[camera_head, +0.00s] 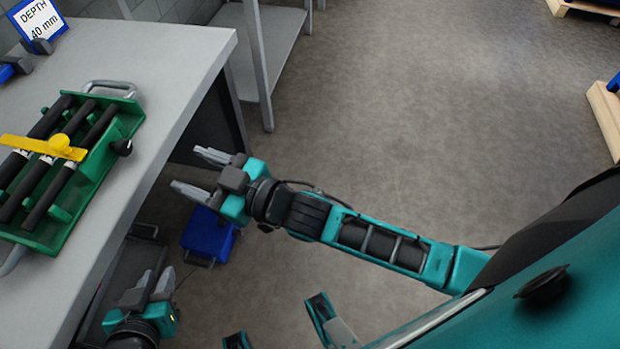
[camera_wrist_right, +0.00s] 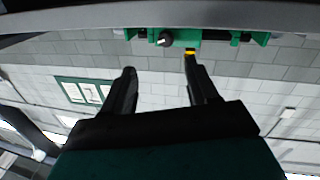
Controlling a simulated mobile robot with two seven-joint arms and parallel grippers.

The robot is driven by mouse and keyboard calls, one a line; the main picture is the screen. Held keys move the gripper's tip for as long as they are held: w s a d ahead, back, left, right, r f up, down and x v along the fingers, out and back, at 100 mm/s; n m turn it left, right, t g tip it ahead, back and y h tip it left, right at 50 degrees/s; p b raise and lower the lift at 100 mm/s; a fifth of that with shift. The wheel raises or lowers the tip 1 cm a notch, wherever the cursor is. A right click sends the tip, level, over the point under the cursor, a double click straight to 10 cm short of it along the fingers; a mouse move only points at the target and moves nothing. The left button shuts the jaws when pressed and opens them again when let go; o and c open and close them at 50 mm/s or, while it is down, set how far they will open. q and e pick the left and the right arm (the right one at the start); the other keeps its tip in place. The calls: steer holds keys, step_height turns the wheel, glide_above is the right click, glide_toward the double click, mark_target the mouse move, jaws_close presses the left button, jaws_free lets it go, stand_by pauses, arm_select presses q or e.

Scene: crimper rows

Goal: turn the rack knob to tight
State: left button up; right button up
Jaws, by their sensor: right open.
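The green rack (camera_head: 122,127) lies on the grey table in the head view, with black-and-white rods and a yellow bar (camera_head: 45,147) across them. The black rack knob (camera_head: 122,147) sticks out of the rack's right side, towards the table edge. In the right wrist view the rack (camera_wrist_right: 205,36) is at the top, with the dark knob (camera_wrist_right: 166,38) on its near face. My right gripper (camera_head: 201,172) is open and empty, off the table edge and apart from the knob; its fingers (camera_wrist_right: 159,66) point towards the rack. My left gripper (camera_head: 158,271) is low beside the table, fingers apart and empty.
The table edge (camera_head: 172,150) runs between the rack and my right gripper. A sign reading DEPTH 40 mm (camera_head: 38,22) stands at the back left. A blue box (camera_head: 208,236) is below my right gripper. The floor to the right is mostly clear.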

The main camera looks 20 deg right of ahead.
steer(key=s+d+f+m+h+p, duration=0.2)
steer(key=s+d+m+h+p, duration=0.1)
steer(key=d, duration=0.5)
steer(key=s+d+f+m+g+h+p, duration=0.1)
steer(key=s+d+f+m+h+p, duration=0.1)
steer(key=d, duration=0.6)
steer(key=s+m+h+p, duration=0.1)
steer(key=s+h+p, duration=0.1)
steer(key=h+p, duration=0.1)
steer(key=shift+s+d+f+m+g, duration=0.15)
steer(key=shift+s+m+g, duration=0.1)
steer(key=shift+m+g, duration=0.05)
